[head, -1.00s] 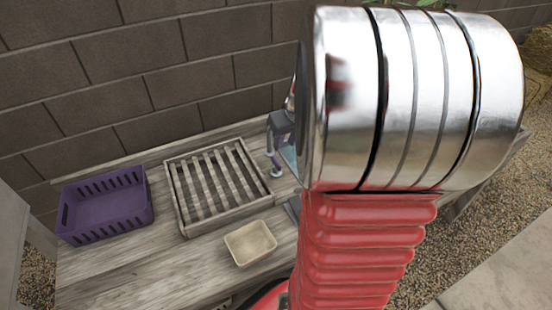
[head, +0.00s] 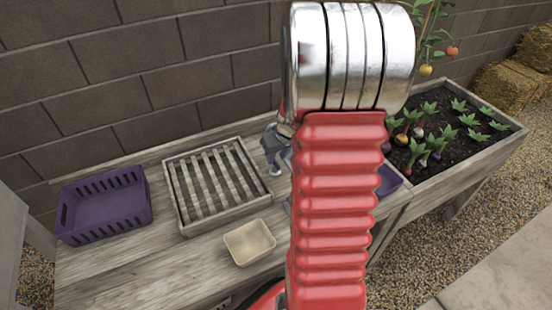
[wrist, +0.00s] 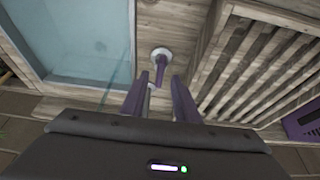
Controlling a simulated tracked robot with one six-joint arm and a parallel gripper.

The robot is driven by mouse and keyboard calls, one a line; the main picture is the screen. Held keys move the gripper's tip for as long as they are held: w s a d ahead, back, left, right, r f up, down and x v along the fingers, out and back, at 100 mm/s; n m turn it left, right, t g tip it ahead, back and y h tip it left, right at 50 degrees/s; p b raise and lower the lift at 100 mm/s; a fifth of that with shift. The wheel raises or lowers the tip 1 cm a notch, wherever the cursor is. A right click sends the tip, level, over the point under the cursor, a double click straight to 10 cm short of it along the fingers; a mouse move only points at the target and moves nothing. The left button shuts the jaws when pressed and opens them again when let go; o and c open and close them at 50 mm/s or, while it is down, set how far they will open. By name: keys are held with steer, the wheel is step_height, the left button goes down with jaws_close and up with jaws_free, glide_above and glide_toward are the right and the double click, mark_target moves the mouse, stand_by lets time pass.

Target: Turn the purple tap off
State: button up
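The purple tap (wrist: 161,66) shows in the wrist view as a purple stem or lever on a round white base, fixed to the wooden bench beside a basin of bluish water (wrist: 75,40). My gripper (wrist: 160,82) is open, with one purple finger on each side of the tap's near end. I cannot tell whether either finger touches it. In the head view my arm hides most of the tap; a pale part of it (head: 275,171) shows just below the dark gripper body (head: 271,140).
A slatted wooden rack (head: 182,226) stands left of the tap, with a purple crate (head: 105,208) farther left and a cream tray (head: 249,243) in front. A soil bed with several vegetables (head: 455,150) lies to the right. A block wall (head: 140,80) stands behind.

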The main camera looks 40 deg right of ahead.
steer(key=shift+x, duration=1.15)
steer(key=shift+c, duration=0.7)
jaws_close()
